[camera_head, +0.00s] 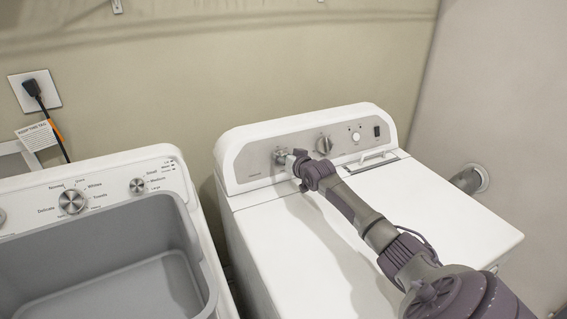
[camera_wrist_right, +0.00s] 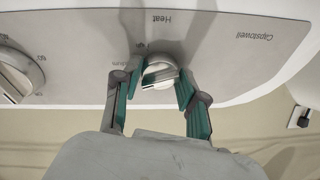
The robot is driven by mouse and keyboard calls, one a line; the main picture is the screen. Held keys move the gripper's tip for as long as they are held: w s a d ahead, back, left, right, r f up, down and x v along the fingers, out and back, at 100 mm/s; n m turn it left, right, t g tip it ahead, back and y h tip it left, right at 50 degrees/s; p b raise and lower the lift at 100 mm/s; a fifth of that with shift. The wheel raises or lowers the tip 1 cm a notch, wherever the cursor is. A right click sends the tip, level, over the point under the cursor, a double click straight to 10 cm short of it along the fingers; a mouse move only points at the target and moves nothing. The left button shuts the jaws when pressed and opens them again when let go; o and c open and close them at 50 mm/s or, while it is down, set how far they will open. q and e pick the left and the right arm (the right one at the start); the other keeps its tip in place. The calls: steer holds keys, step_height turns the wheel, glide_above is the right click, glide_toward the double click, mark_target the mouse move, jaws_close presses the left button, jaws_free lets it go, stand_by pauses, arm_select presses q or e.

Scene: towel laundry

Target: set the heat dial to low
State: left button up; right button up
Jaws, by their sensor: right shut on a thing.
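The heat dial (camera_wrist_right: 159,72) is a round silver knob on the grey control panel of the white dryer (camera_head: 340,215). The word "Heat" is printed beside it, upside down in the right wrist view. My right gripper (camera_wrist_right: 161,84) has its teal-padded fingers on either side of the dial and is shut on it. In the head view, my right gripper (camera_head: 288,158) is at the left end of the panel and hides most of the dial. The dial's setting cannot be read, as the marks around it are small and partly covered. My left gripper is not in view.
A larger dial (camera_head: 325,144) sits right of the heat dial, then a round button (camera_head: 356,137) and a dark switch (camera_head: 377,132). The washer (camera_head: 120,170) stands open at left. My right arm crosses above the dryer's clear top. A wall outlet (camera_head: 34,90) holds a plug.

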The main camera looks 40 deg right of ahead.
steer(key=shift+f+n+y+b, duration=0.1)
steer(key=shift+n+y+b, duration=0.55)
steer(key=shift+n, duration=1.45)
steer(key=shift+h, duration=0.25)
steer(key=o, duration=1.1)
steer(key=shift+d, duration=0.1)
steer(key=shift+o, duration=0.2)
steer(key=shift+s, duration=0.15)
steer(key=v, duration=1.1)
steer(key=shift+s+r, duration=0.3)
steer(key=shift+f, duration=0.1)
